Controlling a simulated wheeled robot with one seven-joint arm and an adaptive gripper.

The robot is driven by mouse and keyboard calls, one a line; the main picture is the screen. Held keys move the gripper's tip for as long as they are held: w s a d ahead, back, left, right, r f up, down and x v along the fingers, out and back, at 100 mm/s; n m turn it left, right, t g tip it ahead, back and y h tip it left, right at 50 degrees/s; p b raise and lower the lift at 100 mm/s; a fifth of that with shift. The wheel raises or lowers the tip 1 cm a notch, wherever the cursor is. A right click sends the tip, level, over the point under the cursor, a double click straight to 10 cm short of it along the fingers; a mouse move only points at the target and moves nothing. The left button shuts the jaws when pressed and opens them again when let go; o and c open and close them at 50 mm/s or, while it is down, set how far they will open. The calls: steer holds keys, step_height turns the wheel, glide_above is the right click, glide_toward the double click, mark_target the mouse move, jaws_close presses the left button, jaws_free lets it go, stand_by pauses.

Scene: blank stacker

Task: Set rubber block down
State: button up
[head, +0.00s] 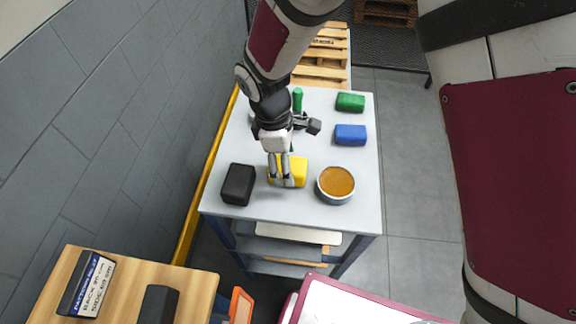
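My gripper (282,178) points down at the grey-white table (316,211), its two fingers close together over the left part of a yellow block (299,172). Yellow shows on both sides of the fingers. I cannot tell whether they grip the block or whether it touches the table. A black block (238,184) lies on the table to the left, apart from the gripper. None of the blocks is visibly marked as rubber, so I cannot tell which is the rubber block.
A round tin with orange-brown contents (336,184) stands right of the yellow block. Blue (350,134) and green (350,102) blocks, a green cylinder (297,99) and a dark grey object (310,124) lie farther back. A wooden surface (118,292) at lower left holds another black block (158,304).

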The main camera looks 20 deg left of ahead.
mark_target(280, 164)
step_height(280, 164, up, 9)
steer(key=a, duration=0.1)
steer(key=shift+s+a, duration=0.15)
steer(key=shift+r, duration=0.1)
steer(key=w+d+r+m+t+y, duration=0.1)
steer(key=d+r+m, duration=0.5)
steer(key=d, duration=0.5)
steer(key=w+d+r+m+t+y, duration=0.1)
steer(key=d+r+m, duration=0.3)
steer(key=d+r, duration=0.55)
steer(key=s+d+r+m+t, duration=0.2)
steer(key=s+d+m, duration=0.8)
steer(key=d, duration=0.5)
steer(key=shift+s+r+m+t, duration=0.3)
steer(key=shift+r+t, duration=0.1)
steer(key=shift+r, duration=0.2)
steer(key=shift+d, duration=0.1)
